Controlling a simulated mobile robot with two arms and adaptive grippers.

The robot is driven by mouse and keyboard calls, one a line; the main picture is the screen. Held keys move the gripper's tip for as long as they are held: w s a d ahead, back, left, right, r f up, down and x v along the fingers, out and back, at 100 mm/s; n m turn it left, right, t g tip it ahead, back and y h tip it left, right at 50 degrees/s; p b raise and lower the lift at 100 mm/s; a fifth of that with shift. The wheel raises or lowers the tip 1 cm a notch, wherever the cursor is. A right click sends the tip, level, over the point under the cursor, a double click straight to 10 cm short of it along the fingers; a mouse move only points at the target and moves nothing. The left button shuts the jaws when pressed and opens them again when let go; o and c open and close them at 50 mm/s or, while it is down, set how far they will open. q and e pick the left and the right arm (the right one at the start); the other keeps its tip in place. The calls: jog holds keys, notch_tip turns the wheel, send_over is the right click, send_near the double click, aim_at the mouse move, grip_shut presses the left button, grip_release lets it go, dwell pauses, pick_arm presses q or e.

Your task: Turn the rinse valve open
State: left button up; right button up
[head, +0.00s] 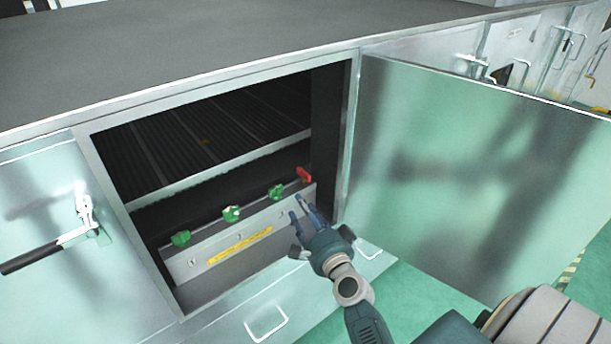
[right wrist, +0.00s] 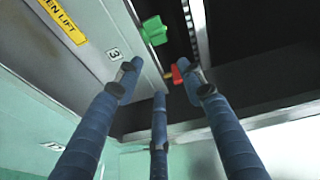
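A row of valve handles stands along a pale panel inside the open cabinet. Three are green, at the left (head: 181,238), middle (head: 231,213) and right (head: 276,192); a red handle (head: 304,174) is at the far right end. I cannot read which one is the rinse valve. My right gripper (head: 304,207) is in front of the panel's right end, below the red handle, its fingers spread and empty. In the right wrist view the red handle (right wrist: 177,74) shows between the spread fingertips, apparently beyond them, and a green handle (right wrist: 154,31) is to its left. My left gripper is out of view.
The panel carries a yellow label (head: 240,246) and small number plates. The cabinet door (head: 470,170) stands wide open at the right. A black-gripped lever (head: 45,252) sticks out at the left. A white pull handle (head: 267,324) is below the opening.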

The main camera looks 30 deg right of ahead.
aim_at(306, 178)
jog(key=w+d+m, duration=0.1)
jog(key=w+d, duration=0.1)
jog(key=w, duration=0.1)
jog(key=w+d+r+m+h, duration=0.1)
jog(key=w+d, duration=0.1)
jog(key=w, duration=0.1)
jog(key=w+d+m+h, duration=0.1)
jog(key=w+d, duration=0.2)
jog(key=w, duration=0.1)
jog(key=shift+d+r, duration=0.1)
jog(key=shift+r, duration=0.05)
grip_shut()
